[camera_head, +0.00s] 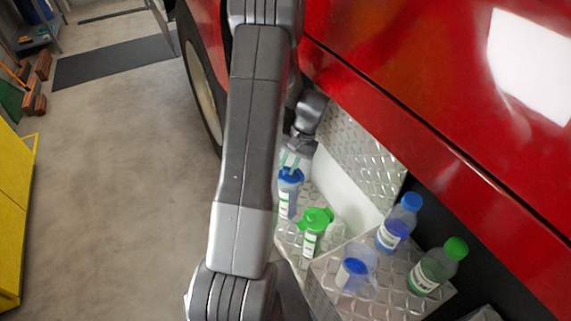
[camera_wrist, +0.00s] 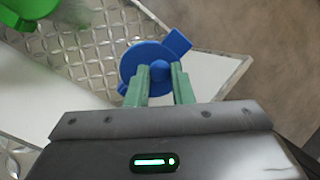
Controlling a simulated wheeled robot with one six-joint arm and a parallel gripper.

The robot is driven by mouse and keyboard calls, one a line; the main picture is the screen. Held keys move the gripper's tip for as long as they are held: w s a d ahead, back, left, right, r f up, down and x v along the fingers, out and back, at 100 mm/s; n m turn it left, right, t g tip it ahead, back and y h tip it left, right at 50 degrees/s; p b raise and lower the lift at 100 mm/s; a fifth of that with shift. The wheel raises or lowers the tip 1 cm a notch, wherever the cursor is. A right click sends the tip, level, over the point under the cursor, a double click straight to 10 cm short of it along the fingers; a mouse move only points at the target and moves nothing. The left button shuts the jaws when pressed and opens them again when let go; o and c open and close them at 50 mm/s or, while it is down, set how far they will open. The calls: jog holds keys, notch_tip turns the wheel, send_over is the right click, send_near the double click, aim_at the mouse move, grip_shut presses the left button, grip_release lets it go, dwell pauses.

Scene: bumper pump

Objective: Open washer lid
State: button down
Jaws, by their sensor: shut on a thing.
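A blue lid (camera_wrist: 148,62) with a round knob and a side tab shows in the wrist view. In the head view the same blue lid (camera_head: 291,177) tops a clear, labelled container (camera_head: 287,200) on a metal tread-plate surface. The lid looks closed on the container. My gripper (camera_wrist: 160,72) has its two green fingers on either side of the knob and is shut on it. In the head view my gripper (camera_head: 293,162) comes down on the lid from above, partly hidden behind my arm.
A green-lidded container (camera_head: 315,228) stands close by on the right. Bottles with blue (camera_head: 397,226) and green (camera_head: 440,266) caps and a clear blue-filled jug (camera_head: 355,270) stand on a tread-plate step (camera_head: 325,270). Red bodywork (camera_head: 400,115) overhangs them.

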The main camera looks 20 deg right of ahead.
jog(key=shift+d, duration=0.15)
jog(key=c, duration=1.3)
grip_release()
jog(key=shift+r, duration=0.1)
jog(key=shift+o, duration=0.2)
